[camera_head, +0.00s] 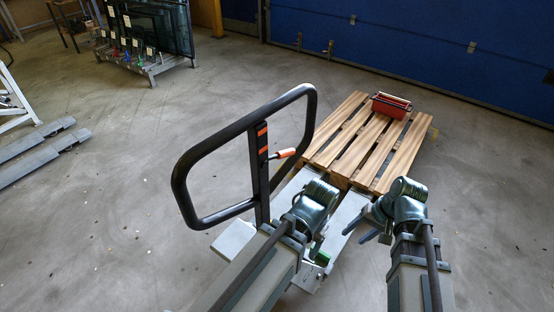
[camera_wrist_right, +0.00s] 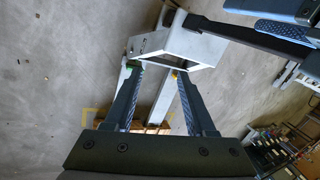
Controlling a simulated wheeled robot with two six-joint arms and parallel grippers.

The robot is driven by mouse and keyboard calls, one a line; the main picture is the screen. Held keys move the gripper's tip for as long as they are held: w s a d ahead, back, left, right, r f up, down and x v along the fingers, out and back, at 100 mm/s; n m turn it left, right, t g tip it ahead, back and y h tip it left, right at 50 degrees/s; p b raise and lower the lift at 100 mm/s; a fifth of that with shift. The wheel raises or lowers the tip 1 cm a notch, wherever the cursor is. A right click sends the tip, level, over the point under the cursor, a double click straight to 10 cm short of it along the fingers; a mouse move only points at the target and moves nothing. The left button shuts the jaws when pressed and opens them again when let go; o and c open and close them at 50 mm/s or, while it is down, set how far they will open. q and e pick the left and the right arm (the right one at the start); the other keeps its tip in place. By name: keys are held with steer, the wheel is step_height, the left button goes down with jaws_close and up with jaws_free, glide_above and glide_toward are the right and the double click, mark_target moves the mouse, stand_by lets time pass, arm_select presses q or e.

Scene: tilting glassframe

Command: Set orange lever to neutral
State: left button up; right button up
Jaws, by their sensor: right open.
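The orange lever (camera_head: 284,153) sticks out to the right from the upright of the black pallet-jack handle (camera_head: 259,165), which carries orange marks. My right gripper (camera_head: 367,229) is open and empty, below and to the right of the lever and apart from it. In the right wrist view its two fingers (camera_wrist_right: 160,92) stand apart, with the grey metal frame of the jack (camera_wrist_right: 185,45) beyond them. My left gripper (camera_head: 319,249) is beside the foot of the handle, below the lever. Its fingers are mostly hidden by its own wrist, so its opening is unclear.
A wooden pallet (camera_head: 362,137) lies on the jack's forks, with a red crate (camera_head: 391,105) at its far end. A rack of glass panes (camera_head: 150,35) stands at the back left. Grey beams (camera_head: 40,146) lie on the floor at left. The floor at right is clear.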

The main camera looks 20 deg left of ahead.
steer(key=w+a+r+m+y, duration=0.1)
steer(key=w+a+r+y, duration=0.1)
steer(key=w+a+y, duration=0.15)
steer(key=m+y, duration=0.3)
steer(key=y, duration=0.8)
glide_toward(280, 155)
steer(key=w+d+f, duration=0.1)
steer(key=w, duration=0.3)
steer(key=a, duration=1.3)
steer(key=shift+s+a+f+g+b, duration=0.2)
steer(key=shift+s+f+g+b, duration=0.1)
steer(key=shift+g+b, duration=0.1)
steer(key=shift+h, duration=0.25)
steer(key=shift+c, duration=0.2)
jaws_close()
